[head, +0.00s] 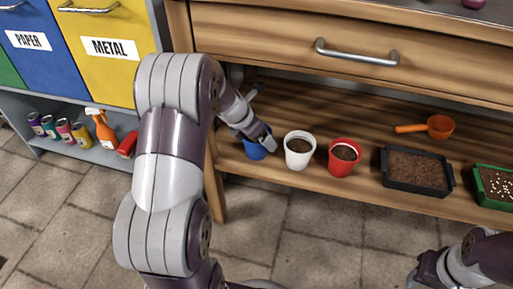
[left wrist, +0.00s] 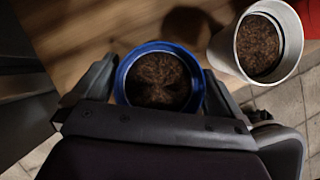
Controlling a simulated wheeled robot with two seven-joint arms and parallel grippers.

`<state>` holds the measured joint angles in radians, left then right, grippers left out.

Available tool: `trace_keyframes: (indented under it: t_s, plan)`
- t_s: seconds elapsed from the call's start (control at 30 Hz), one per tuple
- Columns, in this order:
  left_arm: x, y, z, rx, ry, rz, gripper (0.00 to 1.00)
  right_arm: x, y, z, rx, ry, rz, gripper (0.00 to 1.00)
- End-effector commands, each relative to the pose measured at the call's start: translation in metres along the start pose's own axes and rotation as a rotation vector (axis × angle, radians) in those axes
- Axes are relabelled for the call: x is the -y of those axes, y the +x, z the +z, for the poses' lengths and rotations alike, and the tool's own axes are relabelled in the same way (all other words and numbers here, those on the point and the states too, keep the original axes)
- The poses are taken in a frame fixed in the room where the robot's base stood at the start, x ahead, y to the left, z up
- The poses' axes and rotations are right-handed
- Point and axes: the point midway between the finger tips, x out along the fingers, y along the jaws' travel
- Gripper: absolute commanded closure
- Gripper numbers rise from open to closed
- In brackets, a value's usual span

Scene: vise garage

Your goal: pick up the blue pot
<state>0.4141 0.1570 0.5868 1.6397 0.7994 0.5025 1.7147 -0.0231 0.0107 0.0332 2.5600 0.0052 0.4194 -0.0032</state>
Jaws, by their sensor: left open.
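The blue pot (head: 256,150) stands at the left end of the low wooden shelf, partly hidden by my left gripper (head: 259,130) in the head view. In the left wrist view the blue pot (left wrist: 158,78) shows its round rim and dark soil inside. My left gripper (left wrist: 158,88) is open, with one finger on each side of the pot; I cannot tell whether they touch it. My right arm shows at the lower right of the head view, with part of what may be its gripper (head: 425,275) at the edge, too cut off to judge.
A white pot (head: 299,150) stands close to the right of the blue pot, then a red pot (head: 344,157). Further right are a black soil tray (head: 418,190), an orange scoop (head: 437,127) and a green tray (head: 480,186). A wooden drawer (head: 290,42) overhangs the shelf.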

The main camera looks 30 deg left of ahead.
Motion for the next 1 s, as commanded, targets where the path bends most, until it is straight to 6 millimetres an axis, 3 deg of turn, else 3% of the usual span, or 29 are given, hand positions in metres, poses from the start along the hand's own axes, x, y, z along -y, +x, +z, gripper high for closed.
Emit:
trace_keyframes:
  t_s: [0.03, 0.23, 0.27, 0.37, 0.4, 0.67, 0.87, 1.0]
  plan:
    - [0.000, 0.012, -0.003, 0.000, 0.002, -0.001, 0.00, 0.000, 0.011, 0.001, 0.000, 0.000, 0.000, 0.57]
    - [0.000, 0.010, 0.000, 0.000, 0.002, 0.000, 0.00, 0.000, 0.007, 0.001, 0.000, 0.000, 0.000, 0.57]
    - [0.000, 0.010, 0.000, 0.000, 0.002, 0.000, 0.06, 0.000, 0.007, 0.001, 0.000, 0.000, 0.000, 0.57]
    - [0.000, 0.010, 0.000, 0.000, 0.003, 0.000, 0.39, 0.000, 0.007, 0.001, 0.000, 0.000, 0.000, 0.57]
    - [0.000, 0.010, 0.000, 0.000, 0.003, 0.000, 0.43, 0.000, 0.007, 0.001, 0.000, 0.000, 0.000, 0.57]
    - [0.000, 0.008, 0.001, 0.000, 0.003, 0.000, 0.43, 0.000, 0.005, 0.001, 0.000, 0.000, 0.000, 0.57]
    - [0.000, -0.009, 0.011, 0.000, 0.002, 0.000, 0.43, 0.000, -0.017, -0.002, 0.000, 0.000, 0.000, 0.57]
    - [0.015, -0.018, -0.010, 0.000, 0.000, 0.000, 0.43, 0.000, -0.018, -0.002, 0.000, 0.000, 0.000, 0.57]
